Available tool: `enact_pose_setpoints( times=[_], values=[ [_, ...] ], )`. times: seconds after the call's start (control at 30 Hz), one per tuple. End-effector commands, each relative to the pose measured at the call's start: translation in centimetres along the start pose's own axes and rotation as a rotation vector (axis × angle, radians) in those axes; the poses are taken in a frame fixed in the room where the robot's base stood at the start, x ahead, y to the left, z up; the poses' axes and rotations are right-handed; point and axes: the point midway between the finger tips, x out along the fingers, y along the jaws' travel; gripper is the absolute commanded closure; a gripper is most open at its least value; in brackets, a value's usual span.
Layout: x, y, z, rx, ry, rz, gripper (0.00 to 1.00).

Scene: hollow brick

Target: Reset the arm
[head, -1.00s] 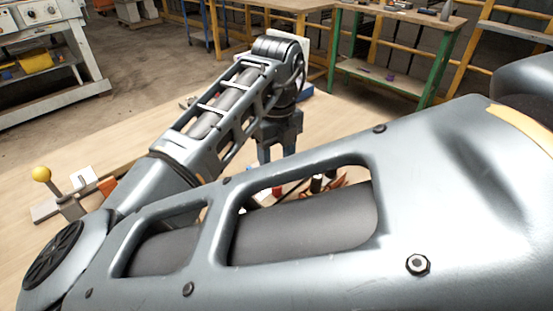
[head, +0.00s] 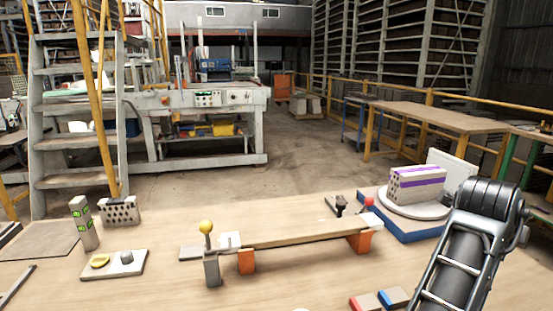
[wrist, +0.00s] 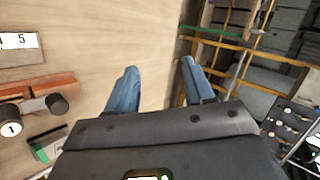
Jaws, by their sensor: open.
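My arm (head: 462,255) rises at the right edge of the head view, with its upper joint beside the round grey turntable. My gripper is out of the head view. In the wrist view my gripper (wrist: 158,85) shows two blue fingers, spread apart with nothing between them. They are over the wooden tabletop (wrist: 90,55) near its edge, with the floor beyond.
In the head view a perforated brick with purple bands (head: 416,184) sits on the turntable (head: 400,208). A plank (head: 310,233) rests on orange blocks at the middle. A yellow-knobbed post (head: 207,228) stands left of it. The front tabletop is mostly clear.

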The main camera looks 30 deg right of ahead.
Motion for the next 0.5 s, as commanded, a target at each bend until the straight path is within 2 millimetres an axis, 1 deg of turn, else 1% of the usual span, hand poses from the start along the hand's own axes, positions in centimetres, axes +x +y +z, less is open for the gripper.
enact_pose_setpoints(
  times=[0.03,0.1,0.23,0.3,0.37,0.43,0.5],
  values=[
    [0.1,-1.4,-0.4,-0.088,0.001,-0.090,0.47],
    [-0.3,-3.0,-0.3,-0.212,-0.007,-0.206,0.47],
    [-1.4,-4.9,0.5,-0.446,-0.022,-0.407,0.47],
    [-2.1,-5.3,1.1,-0.575,-0.030,-0.508,0.47],
    [-2.8,-5.2,1.9,-0.685,-0.040,-0.590,0.47],
    [-3.6,-4.7,2.6,-0.812,-0.051,-0.681,0.47],
    [-4.5,-3.7,3.4,-0.937,-0.068,-0.768,0.47]
  ],
)
